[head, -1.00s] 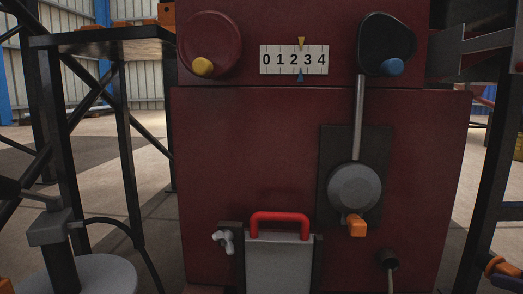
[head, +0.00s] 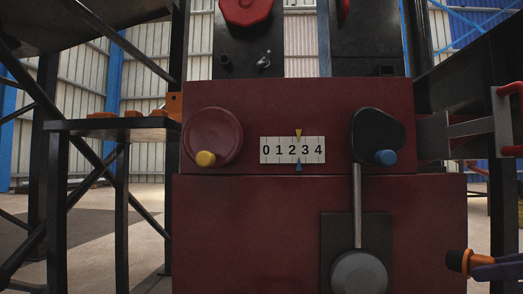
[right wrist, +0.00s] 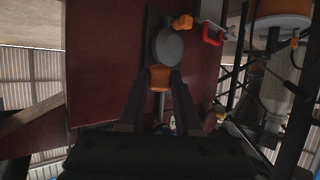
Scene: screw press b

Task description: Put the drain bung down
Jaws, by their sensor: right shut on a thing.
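The drain bung (head: 455,260), with a black end and an orange body, is at the lower right edge of the head view. My right gripper (head: 481,267) is shut on it and holds it in the air, to the right of the press's dark red front. In the right wrist view the orange part of the bung (right wrist: 160,78) sits between the two fingertips. The press face lies behind it there. My left gripper is not in view.
The dark red press (head: 260,230) fills the middle, with a number scale (head: 293,150), a yellow-knobbed wheel (head: 213,135) and a blue-knobbed lever (head: 378,138). A dark side table (head: 110,126) stands left. A bracket with red handles (head: 506,120) is at right.

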